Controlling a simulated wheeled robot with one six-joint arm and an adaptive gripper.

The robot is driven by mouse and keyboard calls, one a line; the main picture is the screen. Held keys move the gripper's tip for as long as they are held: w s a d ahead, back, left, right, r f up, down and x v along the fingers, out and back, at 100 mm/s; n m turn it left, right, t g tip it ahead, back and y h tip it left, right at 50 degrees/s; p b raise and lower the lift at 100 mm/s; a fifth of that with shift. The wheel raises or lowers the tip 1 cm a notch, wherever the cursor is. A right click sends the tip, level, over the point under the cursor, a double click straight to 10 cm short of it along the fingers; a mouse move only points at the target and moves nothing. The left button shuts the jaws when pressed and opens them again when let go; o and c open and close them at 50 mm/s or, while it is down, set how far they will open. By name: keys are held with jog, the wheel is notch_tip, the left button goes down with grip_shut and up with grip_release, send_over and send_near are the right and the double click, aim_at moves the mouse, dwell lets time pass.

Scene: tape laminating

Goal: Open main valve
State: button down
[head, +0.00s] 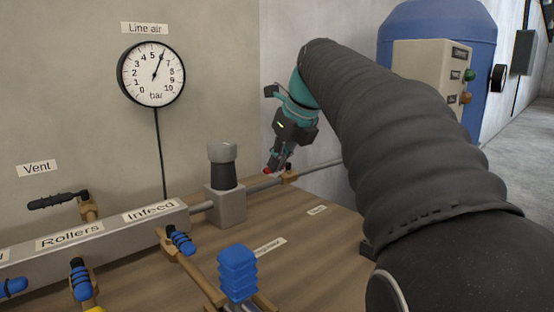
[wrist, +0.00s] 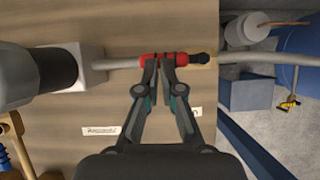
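The main valve's red handle (wrist: 184,59) lies in line with the horizontal air pipe, its black pivot end to the right in the wrist view. In the head view a small red part of the handle (head: 267,170) shows left of the brass valve body (head: 290,175). My gripper (wrist: 159,62) is at the handle, its two fingertips close together with a narrow gap and side by side along it. They cover part of the red handle; whether they touch it is hard to tell. In the head view my gripper (head: 273,167) points down at the valve.
The line air gauge (head: 152,73) needle points near 6 bar. A grey block with a dark cylinder (head: 224,180) stands on the pipe left of my gripper. Blue-handled valves, including the infeed valve (head: 181,242), are at the lower left. A blue tank (head: 460,25) stands behind at right.

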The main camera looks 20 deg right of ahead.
jog(key=shift+d+f, duration=0.25)
jog(key=shift+f, duration=0.05)
jog(key=shift+s+d, duration=0.25)
jog(key=shift+d, duration=0.4)
jog(key=s+p+v, duration=0.1)
jog(key=v, duration=1.2)
jog(key=shift+s+d, duration=0.2)
jog(key=shift+s, duration=0.1)
jog(key=shift+f, duration=0.1)
